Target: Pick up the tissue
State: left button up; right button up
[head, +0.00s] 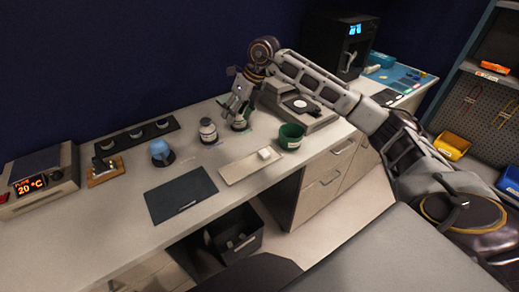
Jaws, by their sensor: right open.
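No item is clearly a tissue at this size. A small white piece (265,154) lies on a pale flat tray (238,168) near the bench's front edge. A light blue rounded thing (161,149) sits on a dark base farther left; I cannot tell its material. My right gripper (234,111) points down over the back of the bench. It is open, behind and left of the white piece and apart from it. A dark-lidded bottle (240,122) is just below its fingers; I cannot tell whether they touch. My left gripper is not in view.
A white bottle (208,131) stands left of my right gripper. A green cup (291,136) stands right of the tray, and a scale-like device (300,108) stands behind it. A dark mat (181,194) lies front left. A black bin (238,235) is below the bench.

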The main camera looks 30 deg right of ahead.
jog(key=s+d+f+m+g+h, duration=0.1)
jog(key=s+d+m+g+h, duration=0.1)
jog(key=s+d, duration=0.3)
jog(key=shift+s+d+f+g+h, duration=0.2)
jog(key=shift+d+f+g+h, duration=0.25)
jog(key=shift+d+h, duration=0.5)
jog(key=shift+s+r, duration=0.1)
jog(key=shift+r, duration=0.05)
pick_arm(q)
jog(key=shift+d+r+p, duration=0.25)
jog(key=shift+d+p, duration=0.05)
pick_arm(e)
send_over(263, 151)
jog(key=shift+f, duration=4.35)
jog(key=shift+f, duration=0.1)
